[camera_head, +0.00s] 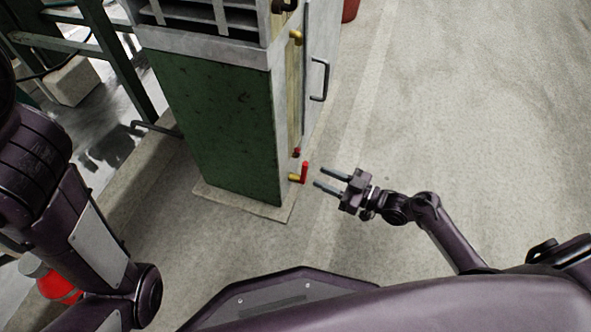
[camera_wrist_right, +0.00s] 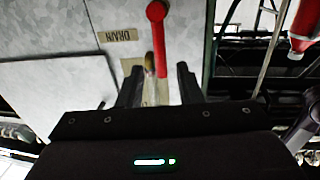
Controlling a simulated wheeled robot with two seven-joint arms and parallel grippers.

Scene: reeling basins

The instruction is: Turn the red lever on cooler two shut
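The red lever (camera_head: 305,171) sits on a brass valve (camera_head: 294,177) low on the side of a green and grey cabinet (camera_head: 235,130). No number on the cabinet is legible to me. In the right wrist view the red lever (camera_wrist_right: 159,42) lies lengthwise ahead of the fingers, beside an upside-down DRAIN label (camera_wrist_right: 118,35). My right gripper (camera_head: 319,177) is open, its two fingers pointing at the lever from the right with a small gap. It also shows in the right wrist view (camera_wrist_right: 160,72). My left arm shows at the left; its gripper is out of view.
The cabinet stands on a low concrete plinth (camera_head: 245,206). A dark door handle (camera_head: 320,80) and a brass fitting (camera_head: 296,37) are higher on the same side. Green metal framing (camera_head: 110,50) stands at the left. The concrete floor (camera_head: 470,110) at the right is clear.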

